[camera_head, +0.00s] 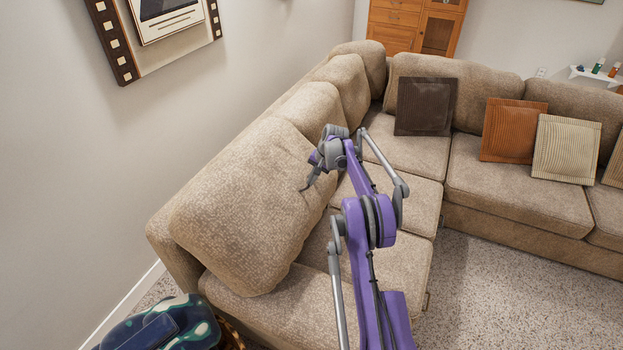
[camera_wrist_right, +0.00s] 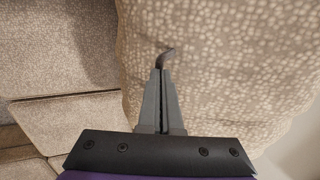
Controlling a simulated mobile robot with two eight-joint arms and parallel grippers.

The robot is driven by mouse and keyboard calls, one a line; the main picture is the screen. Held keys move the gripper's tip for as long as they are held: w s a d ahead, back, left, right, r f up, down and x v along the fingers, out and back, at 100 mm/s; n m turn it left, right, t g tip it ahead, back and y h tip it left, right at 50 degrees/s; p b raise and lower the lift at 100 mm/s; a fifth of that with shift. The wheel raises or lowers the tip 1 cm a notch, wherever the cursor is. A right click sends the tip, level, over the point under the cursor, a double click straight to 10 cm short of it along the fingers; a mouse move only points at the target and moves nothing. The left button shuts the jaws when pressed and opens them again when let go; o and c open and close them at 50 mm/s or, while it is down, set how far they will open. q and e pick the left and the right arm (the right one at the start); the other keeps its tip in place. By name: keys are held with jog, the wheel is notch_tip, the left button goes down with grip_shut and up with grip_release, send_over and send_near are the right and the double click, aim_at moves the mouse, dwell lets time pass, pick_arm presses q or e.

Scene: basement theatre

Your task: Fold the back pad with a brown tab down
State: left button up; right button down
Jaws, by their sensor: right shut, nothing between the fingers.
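The back pad (camera_head: 235,205) is a large beige patterned cushion leaning on the near left back of the sofa. It also fills much of the right wrist view (camera_wrist_right: 235,65). Its small dark brown tab (camera_wrist_right: 166,55) sticks out from the fabric just beyond my fingertips in that view. My right gripper (camera_head: 306,184) is at the pad's right side, above the seat. In the wrist view its fingers (camera_wrist_right: 161,78) are closed together and hold nothing. I cannot tell whether the fingertips touch the tab. In the head view the tab cannot be told from the gripper. My left gripper is out of view.
More back pads (camera_head: 345,85) line the sofa behind this one. Seat cushions (camera_head: 310,285) lie below my right arm. Brown (camera_head: 425,105), orange (camera_head: 512,130) and striped (camera_head: 566,148) pillows rest on the far section. A wall (camera_head: 60,170) stands left. Speckled floor (camera_head: 500,290) is clear at right.

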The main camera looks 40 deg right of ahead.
aim_at(314, 205)
jog(key=f+t+b, duration=0.1)
jog(key=f+b, duration=0.1)
jog(key=f, duration=0.2)
jog(key=f+t+y+b, duration=0.1)
jog(key=f+b, duration=0.1)
jog(key=f, duration=0.2)
jog(key=s+f+t+b, duration=0.1)
jog(key=f+b, duration=0.2)
jog(key=f, duration=0.2)
jog(key=shift+d+y, duration=0.15)
jog(key=shift+y, duration=0.15)
jog(key=w+f+b, duration=0.1)
jog(key=f+b, duration=0.1)
jog(key=f, duration=0.2)
jog(key=w+a+f+t+b, duration=0.1)
jog(key=f+b, duration=0.2)
jog(key=f, duration=0.1)
jog(key=w+a+f+t+y+b, duration=0.1)
jog(key=w+f+b, duration=0.1)
jog(key=f+b, duration=0.1)
jog(key=shift+f, duration=0.6)
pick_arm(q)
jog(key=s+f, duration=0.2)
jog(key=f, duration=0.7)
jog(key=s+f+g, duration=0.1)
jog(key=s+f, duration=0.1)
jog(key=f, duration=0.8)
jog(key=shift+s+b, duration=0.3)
pick_arm(e)
jog(key=shift+a, duration=0.1)
